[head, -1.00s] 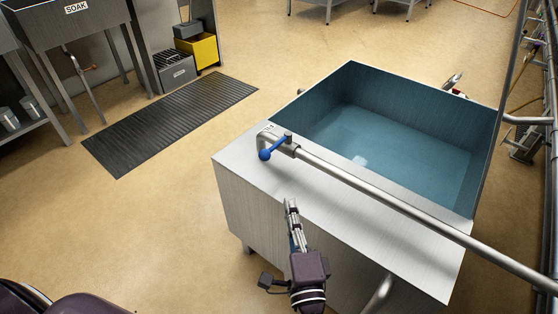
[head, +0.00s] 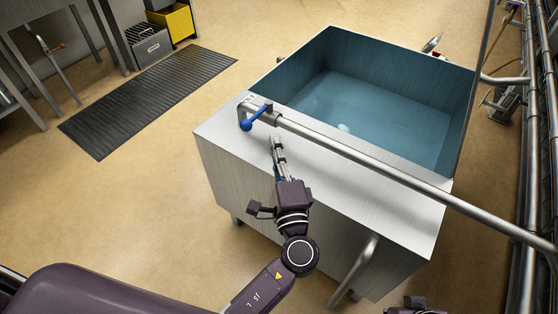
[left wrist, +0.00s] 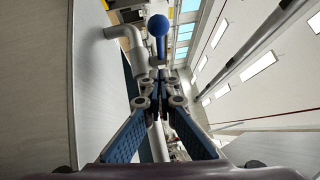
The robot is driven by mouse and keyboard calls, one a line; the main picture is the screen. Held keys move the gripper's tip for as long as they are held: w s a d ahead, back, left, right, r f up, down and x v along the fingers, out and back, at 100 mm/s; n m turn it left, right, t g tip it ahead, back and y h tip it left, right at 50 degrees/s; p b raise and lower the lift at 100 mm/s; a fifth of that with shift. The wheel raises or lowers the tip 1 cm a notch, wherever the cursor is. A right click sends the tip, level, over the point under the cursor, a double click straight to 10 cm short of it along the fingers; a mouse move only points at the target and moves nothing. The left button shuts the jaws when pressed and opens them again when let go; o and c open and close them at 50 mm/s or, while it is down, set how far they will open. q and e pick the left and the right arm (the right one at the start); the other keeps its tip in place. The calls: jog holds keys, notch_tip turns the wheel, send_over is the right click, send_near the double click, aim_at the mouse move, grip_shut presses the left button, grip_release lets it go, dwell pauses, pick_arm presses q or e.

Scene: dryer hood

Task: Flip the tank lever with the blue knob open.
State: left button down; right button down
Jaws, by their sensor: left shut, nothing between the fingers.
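The tank lever with the blue knob (head: 246,125) sits on a valve at the near left corner of the steel tank (head: 230,155), at the end of a long pipe. The lever slants from the valve down to the left, and its knob hangs over the tank's top ledge. My left gripper (head: 275,140) is shut and empty above the ledge, just right of the knob and apart from it. In the left wrist view, the blue knob (left wrist: 158,25) shows beyond the shut fingertips (left wrist: 160,78). My right gripper's fingers are not in view.
The steel pipe (head: 370,175) runs across the tank's near side to the right. The tank basin behind it holds bluish water (head: 370,115). A black mat (head: 150,100) lies on the open floor at left.

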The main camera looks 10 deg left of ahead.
aim_at(256, 116)
pick_arm(q)
jog(key=w+a, duration=0.1)
jog(key=w+a+r, duration=0.1)
jog(key=a, duration=0.1)
jog(key=shift+w+a, duration=0.1)
jog(key=shift+w, duration=0.25)
jog(key=shift+w+a, duration=0.25)
jog(key=shift+a, duration=0.4)
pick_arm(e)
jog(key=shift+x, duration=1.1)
pick_arm(q)
jog(key=shift+a, duration=0.1)
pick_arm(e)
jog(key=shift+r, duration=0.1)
